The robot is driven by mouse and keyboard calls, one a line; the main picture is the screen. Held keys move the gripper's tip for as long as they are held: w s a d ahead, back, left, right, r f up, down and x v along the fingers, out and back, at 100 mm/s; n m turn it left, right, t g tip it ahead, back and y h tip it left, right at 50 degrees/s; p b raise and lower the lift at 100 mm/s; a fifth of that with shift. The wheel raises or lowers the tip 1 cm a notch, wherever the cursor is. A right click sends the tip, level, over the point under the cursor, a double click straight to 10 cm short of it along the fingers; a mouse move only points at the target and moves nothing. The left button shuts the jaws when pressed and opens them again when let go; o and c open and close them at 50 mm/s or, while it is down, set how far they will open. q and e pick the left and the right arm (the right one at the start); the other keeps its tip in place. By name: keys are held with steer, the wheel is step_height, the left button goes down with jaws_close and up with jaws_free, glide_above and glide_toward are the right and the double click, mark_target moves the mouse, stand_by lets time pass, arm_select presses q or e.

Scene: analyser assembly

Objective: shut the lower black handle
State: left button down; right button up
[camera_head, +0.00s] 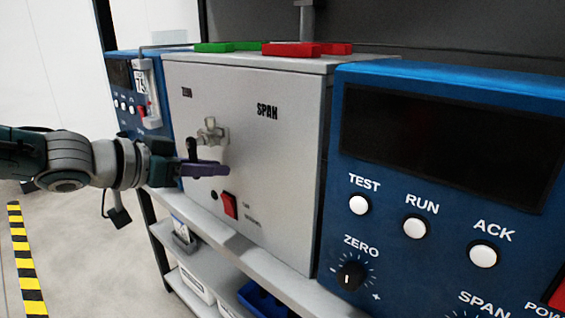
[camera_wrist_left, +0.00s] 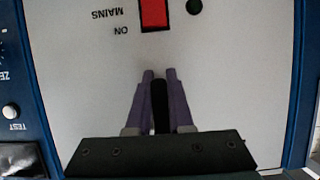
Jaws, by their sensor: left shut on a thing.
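The lower black handle (camera_wrist_left: 160,105) is a dark bar between the two purple fingers of my left gripper (camera_wrist_left: 160,74) in the wrist view. In the head view my left gripper (camera_head: 212,169) reaches in from the left to the front of the grey box (camera_head: 275,150). It is shut on the handle, and a dark piece of it (camera_head: 191,149) sticks up above the fingers. The handle's mount is hidden behind the gripper. A metal valve fitting (camera_head: 211,133) sits just above on the same panel. My right gripper is in neither view.
A red mains switch (camera_head: 229,204) lies just below the gripper; it also shows in the wrist view (camera_wrist_left: 154,14). Blue analyser units stand at the right (camera_head: 440,140) and left (camera_head: 122,80). Green (camera_head: 225,47) and red (camera_head: 300,49) handles lie on top of the box.

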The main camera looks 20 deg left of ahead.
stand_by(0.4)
arm_select(q)
steer(key=c, duration=0.8)
jaws_free()
steer(key=shift+s, duration=0.1)
steer(key=p+v, duration=0.3)
steer(key=v, duration=0.6)
steer(key=shift+s+a+r, duration=0.2)
steer(key=shift+s, duration=0.1)
